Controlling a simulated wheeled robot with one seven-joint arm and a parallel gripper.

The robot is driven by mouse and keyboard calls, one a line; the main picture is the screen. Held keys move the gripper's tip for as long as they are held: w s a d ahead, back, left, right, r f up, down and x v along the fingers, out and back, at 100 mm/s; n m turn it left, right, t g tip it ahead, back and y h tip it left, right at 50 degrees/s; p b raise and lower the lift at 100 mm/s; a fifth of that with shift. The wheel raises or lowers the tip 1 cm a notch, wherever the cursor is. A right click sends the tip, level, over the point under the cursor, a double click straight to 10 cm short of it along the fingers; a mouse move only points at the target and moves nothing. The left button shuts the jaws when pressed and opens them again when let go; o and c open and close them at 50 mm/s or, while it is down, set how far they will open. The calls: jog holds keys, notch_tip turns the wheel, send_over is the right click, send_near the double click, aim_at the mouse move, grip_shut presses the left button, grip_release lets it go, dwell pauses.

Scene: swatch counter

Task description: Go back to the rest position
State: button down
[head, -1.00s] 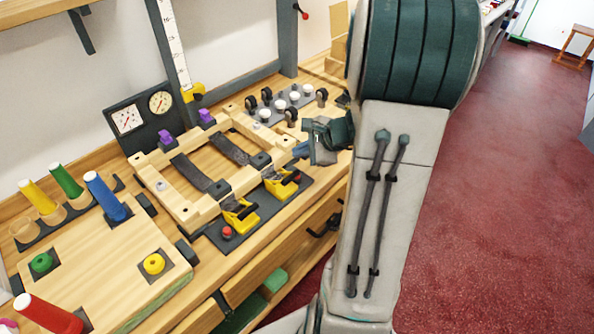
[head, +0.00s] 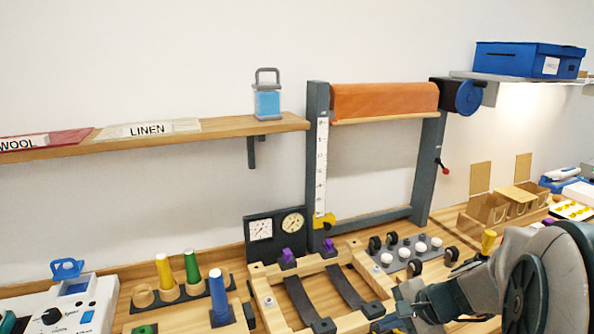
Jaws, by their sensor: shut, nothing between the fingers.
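My gripper (head: 388,319) shows at the lower right of the head view, at the end of my grey and dark green arm. Its fingers are shut with nothing held. It is beside the right part of the wooden frame (head: 262,290) with two dark straps on the counter. Parts of the fingers are small and hard to make out against the frame.
Several white knobs and black rollers sit on a grey plate (head: 402,247) behind my gripper. An upright stand (head: 318,180) carries an orange roll (head: 385,102). A wall shelf (head: 215,131) holds a blue lantern-like container (head: 267,100). Coloured cones (head: 219,296) stand at left.

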jog(key=s+a+r+n+g+h, duration=0.1)
jog(key=s+a+r+n+h, duration=0.1)
jog(key=s+n, duration=0.5)
jog(key=s+a+r+n+g+h, duration=0.1)
jog(key=s+a+r+n+h, duration=0.1)
jog(key=s+n, duration=0.5)
jog(key=shift+a+r+h, duration=0.4)
jog(key=shift+a+h, duration=0.25)
jog(key=shift+h, duration=0.05)
